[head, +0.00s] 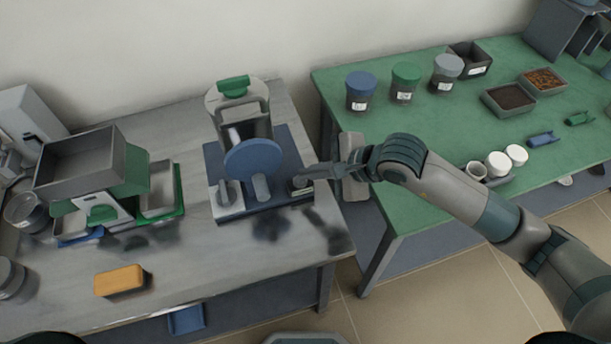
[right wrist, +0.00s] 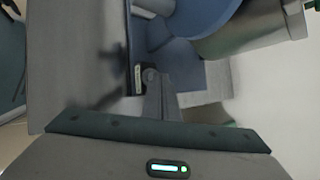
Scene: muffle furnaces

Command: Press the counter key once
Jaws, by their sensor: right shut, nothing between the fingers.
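The device with the blue disc (head: 252,158) stands on a blue base (head: 222,164) on the grey table. At the base's right front corner is a small dark block with a pale label (head: 301,191), perhaps the counter; its key cannot be made out. My right gripper (head: 300,172) is shut and empty, its fingertips just over that corner. In the right wrist view the shut fingertips (right wrist: 151,74) are beside the small pale label (right wrist: 138,78) at the base's edge. I cannot tell whether they touch. My left gripper is not in view.
A grey tray on a green stand (head: 80,165) is at the left, with an orange block (head: 119,282) in front. The green table (head: 430,130) at the right holds lidded jars (head: 361,92), trays and white cups. The grey table's front middle is clear.

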